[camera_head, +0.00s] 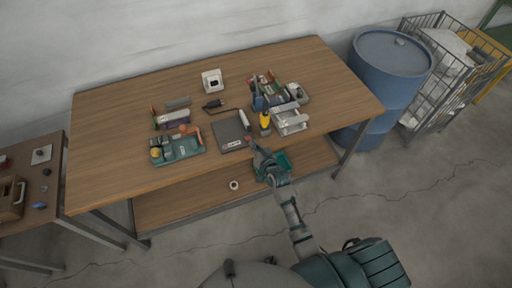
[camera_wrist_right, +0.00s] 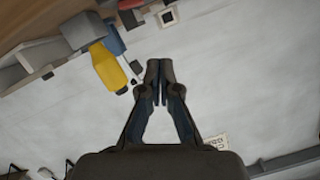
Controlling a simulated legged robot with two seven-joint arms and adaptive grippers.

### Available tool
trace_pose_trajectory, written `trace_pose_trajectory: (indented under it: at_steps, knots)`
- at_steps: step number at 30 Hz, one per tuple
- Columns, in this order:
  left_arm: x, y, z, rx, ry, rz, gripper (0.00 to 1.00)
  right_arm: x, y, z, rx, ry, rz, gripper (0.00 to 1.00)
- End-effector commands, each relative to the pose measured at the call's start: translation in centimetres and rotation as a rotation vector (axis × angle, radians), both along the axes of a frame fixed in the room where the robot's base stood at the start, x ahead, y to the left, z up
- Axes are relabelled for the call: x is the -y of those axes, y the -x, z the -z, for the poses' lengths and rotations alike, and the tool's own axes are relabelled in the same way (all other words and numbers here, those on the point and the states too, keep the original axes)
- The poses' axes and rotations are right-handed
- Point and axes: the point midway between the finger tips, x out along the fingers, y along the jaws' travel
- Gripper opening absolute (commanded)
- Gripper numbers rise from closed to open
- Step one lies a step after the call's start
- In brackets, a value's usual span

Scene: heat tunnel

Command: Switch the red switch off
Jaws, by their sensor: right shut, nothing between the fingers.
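My right gripper (camera_head: 256,146) is shut and empty at the front edge of the wooden table (camera_head: 120,105), just in front of a flat dark grey device (camera_head: 230,131). In the right wrist view its fingertips (camera_wrist_right: 160,66) are together, with nothing between them. I cannot make out a red switch for certain; a small reddish mark near the grey device is too small to identify. A white boxy device (camera_head: 290,119) stands to the right of the gripper. My left gripper is not in view.
A yellow bottle (camera_head: 265,122) stands close beyond the gripper and shows in the right wrist view (camera_wrist_right: 107,68). A green tray (camera_head: 178,149) and tools (camera_head: 270,88) crowd the tabletop. A white box (camera_head: 212,81) stands behind. A blue barrel (camera_head: 388,65) is right of the table.

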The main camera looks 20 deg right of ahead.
Motion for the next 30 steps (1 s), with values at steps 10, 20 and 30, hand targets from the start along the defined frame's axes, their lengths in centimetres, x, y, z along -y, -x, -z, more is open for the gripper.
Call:
trace_pose_trajectory:
  at_steps: [10, 20, 30]
  knots:
    - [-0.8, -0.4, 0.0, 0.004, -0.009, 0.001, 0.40, 0.6, 2.3, -0.6, 0.001, -0.002, 0.000, 0.00]
    - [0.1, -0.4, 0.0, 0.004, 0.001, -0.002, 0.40, 0.1, 2.3, -0.7, 0.001, 0.001, 0.000, 0.00]
    - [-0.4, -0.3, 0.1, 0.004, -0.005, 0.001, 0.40, 0.0, 3.3, 4.5, -0.085, 0.029, -0.009, 0.00]
